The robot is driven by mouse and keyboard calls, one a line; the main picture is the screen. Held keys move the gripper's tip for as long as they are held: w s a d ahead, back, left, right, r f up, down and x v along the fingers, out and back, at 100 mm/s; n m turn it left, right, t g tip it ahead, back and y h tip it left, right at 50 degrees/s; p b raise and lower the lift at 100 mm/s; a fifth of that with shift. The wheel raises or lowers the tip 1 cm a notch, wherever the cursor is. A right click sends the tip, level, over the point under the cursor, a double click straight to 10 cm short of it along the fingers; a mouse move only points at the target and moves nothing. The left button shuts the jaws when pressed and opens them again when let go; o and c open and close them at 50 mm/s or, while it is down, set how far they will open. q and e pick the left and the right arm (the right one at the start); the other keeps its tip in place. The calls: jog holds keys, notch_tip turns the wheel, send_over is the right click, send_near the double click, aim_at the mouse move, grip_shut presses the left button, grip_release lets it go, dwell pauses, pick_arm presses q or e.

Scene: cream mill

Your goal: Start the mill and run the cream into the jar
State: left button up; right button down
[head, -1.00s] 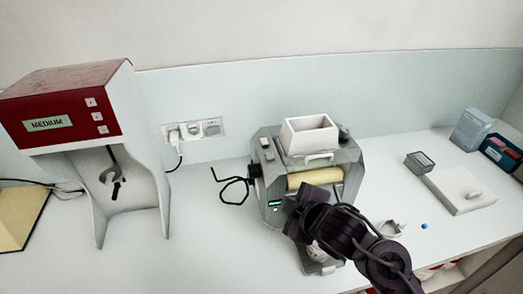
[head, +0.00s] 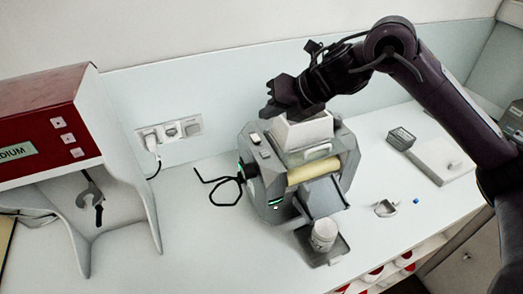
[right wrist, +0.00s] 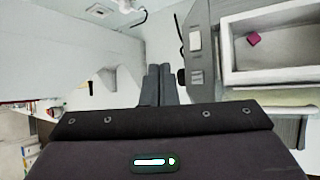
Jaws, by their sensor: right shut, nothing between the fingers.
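The grey mill (head: 262,192) stands on the counter with a white hopper (head: 308,130) on top and a pale yellow roller (head: 313,170) across its front. A small green display (head: 276,202) is lit on its front. The white jar (head: 324,236) stands upright on a dark tray below the mill's chute (head: 322,197). My right gripper (head: 266,112) is shut and empty, above the mill's top beside the hopper's left rear. In the right wrist view its closed fingers (right wrist: 158,85) are left of the mill, and a magenta piece (right wrist: 254,39) lies inside the hopper. My left gripper is out of view.
A red-topped machine (head: 45,115) stands at left. A wall socket (head: 150,138) holds a plug, and a black crank-like rod (head: 222,190) sticks out at the mill's left. A small metal piece (head: 386,208), a blue bead (head: 416,200) and a white slab (head: 440,160) lie at right.

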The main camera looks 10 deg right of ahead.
aim_at(269, 155)
jog(key=shift+f, duration=0.1)
notch_tip(269, 155, down, 9)
jog(key=b, duration=0.7)
dwell(0.5)
dwell(1.5)
jog(key=shift+f, duration=0.25)
